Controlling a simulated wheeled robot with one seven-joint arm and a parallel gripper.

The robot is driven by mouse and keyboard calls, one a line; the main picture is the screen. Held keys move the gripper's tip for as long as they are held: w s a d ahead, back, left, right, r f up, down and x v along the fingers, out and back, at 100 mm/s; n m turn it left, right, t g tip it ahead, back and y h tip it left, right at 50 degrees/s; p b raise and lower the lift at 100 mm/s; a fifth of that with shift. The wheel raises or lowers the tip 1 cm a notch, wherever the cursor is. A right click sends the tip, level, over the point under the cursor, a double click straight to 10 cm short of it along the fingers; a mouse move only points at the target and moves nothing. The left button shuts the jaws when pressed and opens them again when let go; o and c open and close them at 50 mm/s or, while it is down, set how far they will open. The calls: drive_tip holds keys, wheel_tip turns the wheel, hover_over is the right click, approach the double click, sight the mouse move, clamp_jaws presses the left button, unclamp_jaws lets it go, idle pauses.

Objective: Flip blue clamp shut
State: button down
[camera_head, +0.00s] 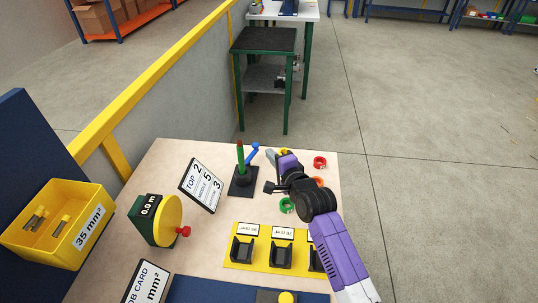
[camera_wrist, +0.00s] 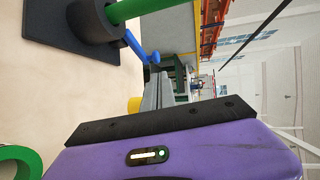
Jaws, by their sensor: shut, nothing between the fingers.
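The blue clamp (camera_head: 252,152) is a small lever on the right side of a black stand (camera_head: 243,184) that holds an upright green rod (camera_head: 240,155). The lever is tilted, rising up and to the right away from the rod. In the wrist view the blue clamp (camera_wrist: 138,45) sticks out from the black collar around the green rod (camera_wrist: 135,9). My gripper (camera_head: 271,154) is shut and empty, just right of the blue lever. Its grey fingers (camera_wrist: 155,93) also show in the wrist view, apart from the lever by a small gap.
Red, orange and green rings (camera_head: 320,162) lie around my arm on the right of the table. A yellow plate with black holders (camera_head: 240,264) is in front. A tilted number card (camera_head: 200,185) and a green-and-yellow reel (camera_head: 167,220) stand left. A yellow bin (camera_head: 30,245) is far left.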

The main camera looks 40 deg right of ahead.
drive_tip(key=shift+s+f, duration=0.2)
drive_tip(key=shift+s, duration=0.25)
drive_tip(key=d+b+v, duration=0.1)
drive_tip(key=v, duration=0.6)
drive_tip(key=shift+s+r, duration=0.3)
drive_tip(key=shift+s, duration=0.15)
drive_tip(key=shift+d, duration=0.15)
drive_tip(key=s+a+r+n+t+h, duration=0.1)
drive_tip(key=s+a+r+n+t, duration=0.15)
drive_tip(key=s+r+n, duration=0.4)
drive_tip(key=s+a+f+n+g+y+b, duration=0.1)
drive_tip(key=s+a+f+n+y, duration=0.1)
drive_tip(key=s+a+n, duration=0.6)
drive_tip(key=s+a+f+n+g+y, duration=0.1)
drive_tip(key=s+a+f+n+y, duration=0.2)
drive_tip(key=s+a+n, duration=0.4)
drive_tip(key=s+a+y, duration=0.1)
drive_tip(key=s+a, duration=0.4)
drive_tip(key=s, duration=0.4)
drive_tip(key=shift+a+n+y+b, duration=0.3)
drive_tip(key=shift+n+b, duration=0.05)
